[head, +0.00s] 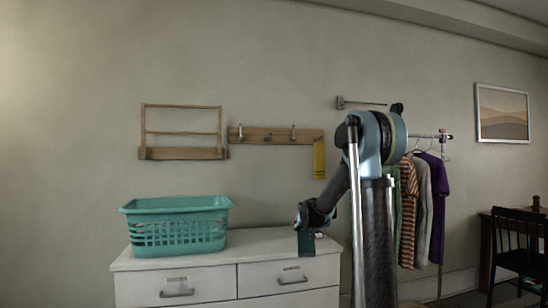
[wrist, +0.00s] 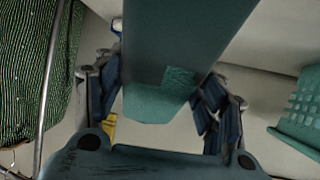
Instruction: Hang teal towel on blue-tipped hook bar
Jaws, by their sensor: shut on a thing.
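My gripper (head: 317,220) is shut on the teal towel (head: 305,242), which hangs down from it at the right end of the white dresser. In the wrist view the teal towel (wrist: 190,40) runs between the two fingers of my gripper (wrist: 160,95). A thin metal bar (head: 365,103) sticks out from a wall mount, above and to the right of my gripper. A wooden hook rail (head: 255,135) is to its left, with a yellow towel (head: 319,158) hanging at its right end. No blue tip is clear on either; my arm stands close to the metal bar.
A teal laundry basket (head: 178,226) stands on the white dresser (head: 220,262); it also shows in the wrist view (wrist: 302,108). A wooden wall rack (head: 181,153) hangs above it. Clothes (head: 425,205) hang on a rail behind my arm. A dark chair (head: 520,245) is far right.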

